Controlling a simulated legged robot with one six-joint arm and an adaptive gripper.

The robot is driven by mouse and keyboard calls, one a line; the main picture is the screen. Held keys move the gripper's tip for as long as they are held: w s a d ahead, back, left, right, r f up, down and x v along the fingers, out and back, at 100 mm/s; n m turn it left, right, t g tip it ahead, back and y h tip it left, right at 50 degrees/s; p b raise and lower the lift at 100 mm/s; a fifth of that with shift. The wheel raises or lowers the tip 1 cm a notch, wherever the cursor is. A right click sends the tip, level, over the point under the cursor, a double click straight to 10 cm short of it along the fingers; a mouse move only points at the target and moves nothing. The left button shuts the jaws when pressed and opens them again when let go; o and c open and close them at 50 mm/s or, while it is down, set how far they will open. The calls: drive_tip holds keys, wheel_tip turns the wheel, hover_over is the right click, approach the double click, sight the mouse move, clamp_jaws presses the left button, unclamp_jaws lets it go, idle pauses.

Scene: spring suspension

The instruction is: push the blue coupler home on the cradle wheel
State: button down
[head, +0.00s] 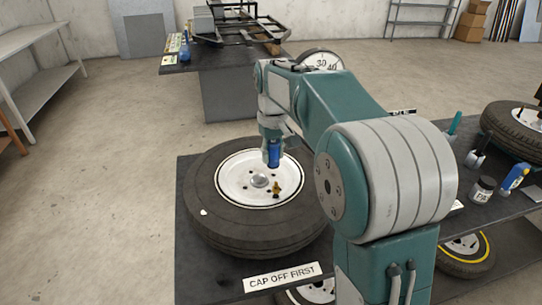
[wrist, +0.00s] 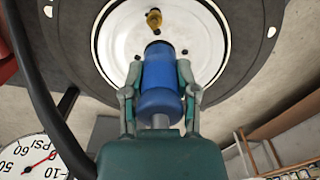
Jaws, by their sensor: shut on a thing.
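The blue coupler (head: 273,153) is held upright between the fingers of my gripper (head: 271,138), over the white hub of the cradle wheel (head: 205,179). In the wrist view my gripper (wrist: 158,68) is shut on the sides of the blue coupler (wrist: 160,92). The wheel also shows in the wrist view (wrist: 102,45), with a brass valve (wrist: 154,18) beyond the coupler's dark end. The brass valve (head: 277,188) stands on the near right of the hub in the head view. The coupler and valve appear apart.
A "CAP OFF FIRST" sign (head: 281,277) is on the bench's front edge. A pressure gauge (wrist: 35,155) and black hose (wrist: 42,100) are beside my gripper. A small white mark (head: 204,212) shows on the tyre. Tools and a jar (head: 483,190) stand at right.

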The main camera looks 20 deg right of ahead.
drive_tip(key=shift+d+f, duration=0.15)
drive_tip(key=shift+f, duration=1.8)
drive_tip(key=shift+d+f, duration=0.45)
drive_tip(key=shift+f, duration=0.2)
drive_tip(key=shift+a, duration=0.3)
drive_tip(key=shift+d, duration=0.15)
drive_tip(key=shift+d, duration=0.2)
drive_tip(key=shift+a, duration=0.25)
